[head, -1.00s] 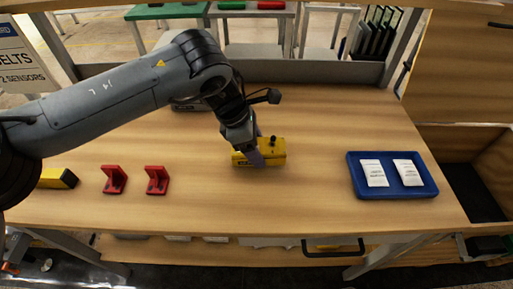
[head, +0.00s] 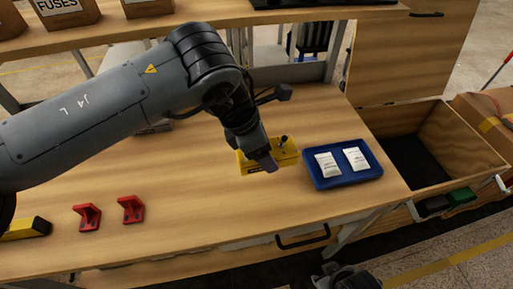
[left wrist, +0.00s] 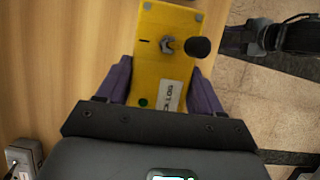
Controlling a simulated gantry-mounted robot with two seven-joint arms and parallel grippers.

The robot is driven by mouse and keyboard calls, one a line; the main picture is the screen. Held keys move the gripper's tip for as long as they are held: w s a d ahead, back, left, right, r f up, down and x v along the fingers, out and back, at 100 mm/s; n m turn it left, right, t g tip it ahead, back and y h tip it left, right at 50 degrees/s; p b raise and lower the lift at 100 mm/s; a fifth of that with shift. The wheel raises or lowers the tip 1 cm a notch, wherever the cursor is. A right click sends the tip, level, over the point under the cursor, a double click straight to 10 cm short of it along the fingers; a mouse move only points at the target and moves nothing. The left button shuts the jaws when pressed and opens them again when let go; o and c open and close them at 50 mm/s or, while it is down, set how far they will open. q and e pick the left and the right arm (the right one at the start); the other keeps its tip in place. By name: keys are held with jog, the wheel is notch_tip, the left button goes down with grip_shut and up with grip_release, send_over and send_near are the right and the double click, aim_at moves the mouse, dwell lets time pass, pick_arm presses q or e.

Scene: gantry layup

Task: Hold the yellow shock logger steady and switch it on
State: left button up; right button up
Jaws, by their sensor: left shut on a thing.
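The yellow shock logger (head: 287,158) lies on the wooden bench, left of the blue tray. My left gripper (head: 262,160) is shut on it, with purple fingers on both sides of its body. The left wrist view shows the logger's top face (left wrist: 160,70), with a hex nut, a switch lever with a black knob (left wrist: 198,47) leaning right, a green dot and a white label partly hidden by the gripper. My right gripper (head: 345,278) shows dark at the bottom edge, beyond the bench front and apart from the logger; its fingers are unclear.
The blue tray (head: 345,181) with two white packets stands close to the logger's right. Two red brackets (head: 131,209) and a yellow-black block (head: 27,228) are at left. An open wooden bin (head: 440,125) is at right. The bench front has a dark handle (head: 302,239).

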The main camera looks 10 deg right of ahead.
pick_arm(q)
jog(key=shift+a, duration=0.1)
dwell(0.4)
jog(key=shift+w+a+f+p, duration=0.1)
jog(key=shift+w+a+f, duration=0.55)
jog(key=shift+a+f, duration=0.45)
jog(key=shift+w+a+f+p, duration=0.15)
jog(key=shift+w+a+f, duration=0.45)
jog(key=shift+a+f, duration=0.5)
jog(key=shift+w+a+f+p, duration=0.1)
jog(key=shift+w+a+f, duration=0.55)
jog(key=shift+a+f, duration=0.45)
jog(key=shift+w+a+f, duration=0.35)
jog(key=shift+a+f, duration=0.2)
jog(key=shift+f, duration=0.1)
jog(key=shift+w+a+f, duration=0.35)
jog(key=shift+a+f, duration=0.15)
jog(key=shift+f, duration=0.1)
jog(key=shift+w+a+f, duration=0.35)
jog(key=shift+a+f, duration=0.2)
jog(key=shift+f, duration=0.1)
pick_arm(e)
jog(key=shift+r, duration=0.45)
pick_arm(q)
jog(key=shift+f, duration=0.3)
pick_arm(e)
jog(key=shift+r, duration=0.1)
